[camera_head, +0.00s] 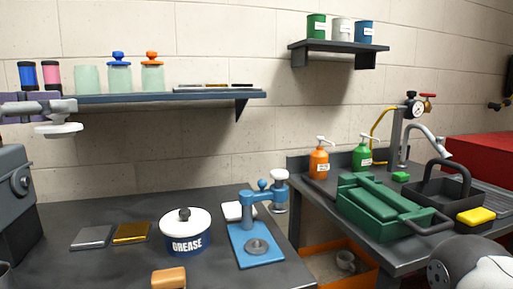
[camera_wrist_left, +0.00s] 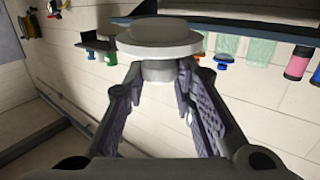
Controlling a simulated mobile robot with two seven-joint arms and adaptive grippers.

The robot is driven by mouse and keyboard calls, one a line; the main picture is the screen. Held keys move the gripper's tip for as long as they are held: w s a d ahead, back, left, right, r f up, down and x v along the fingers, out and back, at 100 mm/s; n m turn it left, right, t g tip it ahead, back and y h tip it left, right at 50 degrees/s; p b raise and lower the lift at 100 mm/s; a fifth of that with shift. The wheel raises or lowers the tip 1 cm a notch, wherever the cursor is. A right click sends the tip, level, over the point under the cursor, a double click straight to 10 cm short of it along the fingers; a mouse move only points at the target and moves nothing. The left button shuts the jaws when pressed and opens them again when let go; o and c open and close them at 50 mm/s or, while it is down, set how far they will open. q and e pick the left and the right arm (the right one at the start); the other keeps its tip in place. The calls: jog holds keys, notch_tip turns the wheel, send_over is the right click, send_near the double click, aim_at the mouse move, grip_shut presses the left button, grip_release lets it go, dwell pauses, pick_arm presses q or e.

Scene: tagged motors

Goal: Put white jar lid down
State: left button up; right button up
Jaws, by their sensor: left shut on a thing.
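My left gripper (camera_head: 62,106) is at the left of the head view, in front of the shelf's left end. It is shut on the white jar lid (camera_head: 58,129), which it holds in the air. In the left wrist view the lid (camera_wrist_left: 160,40) is a round white disc, with its narrower part between the fingertips (camera_wrist_left: 158,78). On the shelf stands a pale green jar (camera_head: 87,80) with no lid on it. Beside it are a jar with a blue lid (camera_head: 119,76) and a jar with an orange lid (camera_head: 152,77).
The wall shelf (camera_head: 205,97) also holds blue and pink containers (camera_head: 52,77) and flat plates. Below, the dark bench carries a grease pot (camera_head: 185,236), a blue press (camera_head: 258,238) and metal plates (camera_head: 131,233). A sink with bottles and a green toolbox (camera_head: 380,210) stands right.

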pick_arm(q)
jog(key=s+d+f+m+g+h, duration=0.2)
jog(key=d+f+h, duration=0.1)
jog(key=f, duration=0.8)
jog(key=s+d+f+m+g+h, duration=0.2)
jog(key=d+f, duration=0.4)
jog(key=f, duration=0.6)
jog(key=s+d+f+m+g+h, duration=0.2)
jog(key=s+d+f+m+h, duration=0.1)
jog(key=f, duration=0.9)
jog(key=shift+d+h, duration=0.5)
jog(key=shift+d, duration=0.15)
jog(key=shift+d, duration=0.15)
